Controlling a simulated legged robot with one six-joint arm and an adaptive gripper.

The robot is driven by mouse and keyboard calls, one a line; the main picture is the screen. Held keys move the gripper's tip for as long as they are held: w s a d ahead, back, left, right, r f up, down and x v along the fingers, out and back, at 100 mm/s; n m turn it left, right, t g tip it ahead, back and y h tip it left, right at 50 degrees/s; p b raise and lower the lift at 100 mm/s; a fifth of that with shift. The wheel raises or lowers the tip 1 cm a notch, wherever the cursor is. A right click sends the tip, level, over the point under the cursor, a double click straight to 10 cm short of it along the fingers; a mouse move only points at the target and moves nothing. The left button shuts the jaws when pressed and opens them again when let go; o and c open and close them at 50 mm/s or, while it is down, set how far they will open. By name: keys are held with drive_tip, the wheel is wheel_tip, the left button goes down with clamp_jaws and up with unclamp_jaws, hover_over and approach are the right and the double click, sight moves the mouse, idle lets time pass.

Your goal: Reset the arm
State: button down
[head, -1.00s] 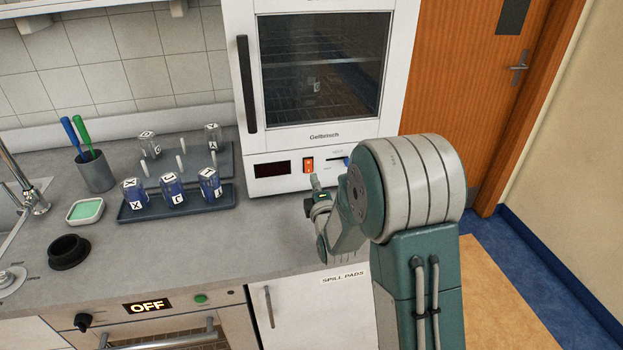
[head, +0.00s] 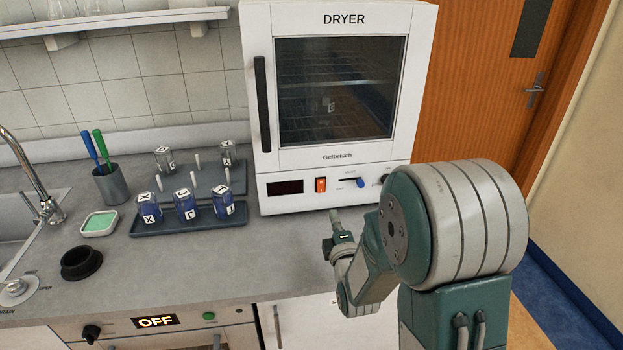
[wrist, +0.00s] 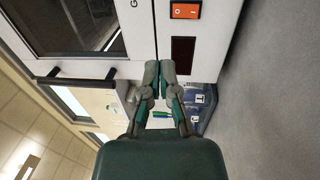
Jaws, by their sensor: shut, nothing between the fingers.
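My gripper (wrist: 159,75) shows in the wrist view with its two fingers together and nothing between them. In the head view my gripper (head: 335,222) is at the end of my folded arm, in front of the dryer's lower right part and above the counter. The white dryer (head: 342,160) has its glass door closed, with a black handle on the left. The dryer's front panel (wrist: 184,28) also shows close by in the wrist view. My gripper looks apart from the dryer, though the exact gap is hard to tell.
A dark tray (head: 175,226) with several blue lettered containers (head: 185,203) stands on the counter left of the dryer. A cup with two tools (head: 110,185), a green dish (head: 99,223) and a black ring (head: 81,262) are further left. The counter's front (head: 230,275) is clear.

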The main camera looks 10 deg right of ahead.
drive_tip(key=s+r+m+g, duration=0.3)
drive_tip(key=s+m+g, duration=0.4)
drive_tip(key=s, duration=0.7)
drive_tip(key=s+r+m+g, duration=0.4)
drive_tip(key=s+m+g, duration=0.2)
drive_tip(key=s+m, duration=0.5)
drive_tip(key=s, duration=0.3)
drive_tip(key=shift+s+a+r+g, duration=0.2)
drive_tip(key=shift+a+r+g, duration=0.1)
drive_tip(key=shift+g, duration=0.1)
